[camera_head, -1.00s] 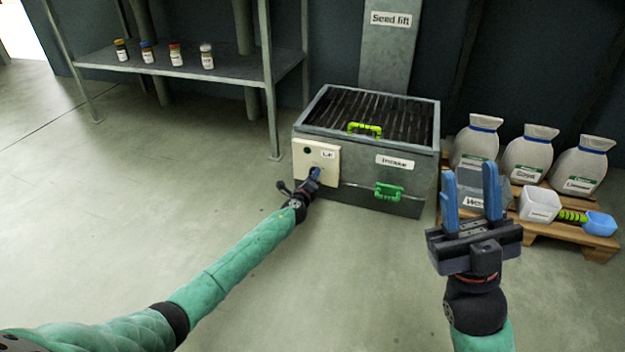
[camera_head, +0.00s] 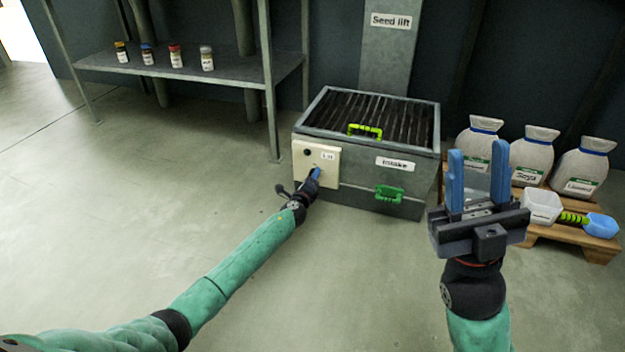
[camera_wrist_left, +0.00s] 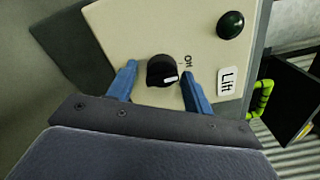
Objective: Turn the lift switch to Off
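The lift switch is a black round knob (camera_wrist_left: 162,71) with a white mark, on a cream panel (camera_head: 330,155) on the front of the seed lift box. In the left wrist view the mark points to the lower right. A short word is printed beside the knob, partly covered by a finger, and a "Lift" label (camera_wrist_left: 227,81) is nearby. My left gripper (camera_wrist_left: 159,86) has its blue fingers apart on either side of the knob; the right-hand finger is very close to it. In the head view this gripper (camera_head: 315,174) hides the knob. My right gripper (camera_head: 478,180) is open and empty.
A dark round button or lamp (camera_wrist_left: 231,25) is on the panel. The grated box (camera_head: 390,165) has green handles. A shelf (camera_head: 180,68) with small jars stands at back left. The floor at left is clear.

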